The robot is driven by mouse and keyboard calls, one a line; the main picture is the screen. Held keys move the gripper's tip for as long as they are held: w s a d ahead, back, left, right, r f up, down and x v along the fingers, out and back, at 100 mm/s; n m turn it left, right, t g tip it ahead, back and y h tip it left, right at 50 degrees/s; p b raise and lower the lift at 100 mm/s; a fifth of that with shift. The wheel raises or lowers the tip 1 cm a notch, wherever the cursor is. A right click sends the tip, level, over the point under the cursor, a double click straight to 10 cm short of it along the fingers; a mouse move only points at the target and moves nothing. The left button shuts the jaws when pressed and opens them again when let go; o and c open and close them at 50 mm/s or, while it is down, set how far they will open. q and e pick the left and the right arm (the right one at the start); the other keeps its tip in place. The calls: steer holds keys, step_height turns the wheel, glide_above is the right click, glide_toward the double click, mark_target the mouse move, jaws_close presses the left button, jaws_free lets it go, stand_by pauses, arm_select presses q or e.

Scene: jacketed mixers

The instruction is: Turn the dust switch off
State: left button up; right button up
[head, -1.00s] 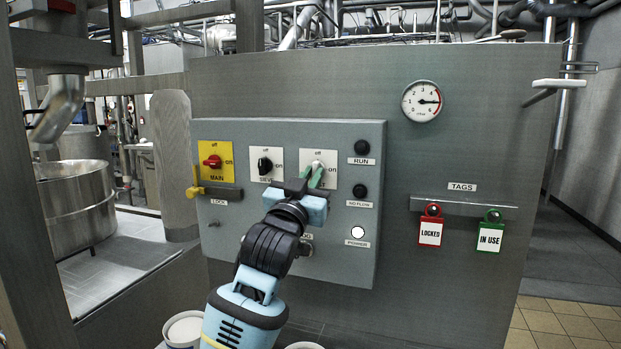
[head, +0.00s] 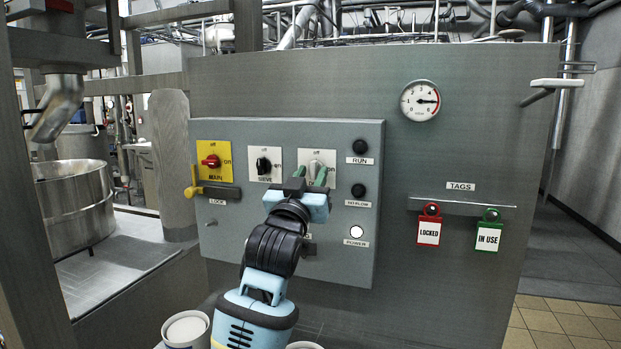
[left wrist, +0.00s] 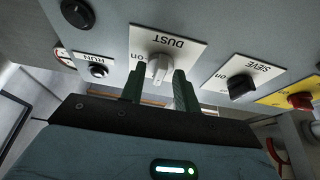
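The dust switch (head: 316,162) is a pale grey knob on a white plate, third in the row on the grey control panel (head: 280,215). Its DUST label and "on" mark appear upside down in the left wrist view (left wrist: 158,67). My left gripper (head: 309,173) is at this switch. Its two green fingers stand apart, one on each side of the knob, which also shows in the left wrist view (left wrist: 158,90). Narrow gaps seem to show beside the knob, so a firm grip is not visible. The knob's exact setting is hard to read. My right gripper is out of view.
To the left are the black sieve switch (head: 264,165) and red main switch (head: 211,161), with a yellow lock piece (head: 194,190) below. RUN (head: 360,147) and no-flow (head: 358,190) fittings and a lit power lamp (head: 356,232) sit to the right. Tags (head: 429,231) hang farther right.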

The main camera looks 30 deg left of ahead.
arm_select(q)
steer(key=shift+s+f, duration=0.1)
steer(key=v, duration=0.7)
steer(key=shift+s+b, duration=0.3)
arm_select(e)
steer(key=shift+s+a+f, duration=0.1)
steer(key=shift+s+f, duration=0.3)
arm_select(q)
steer(key=shift+d, duration=0.1)
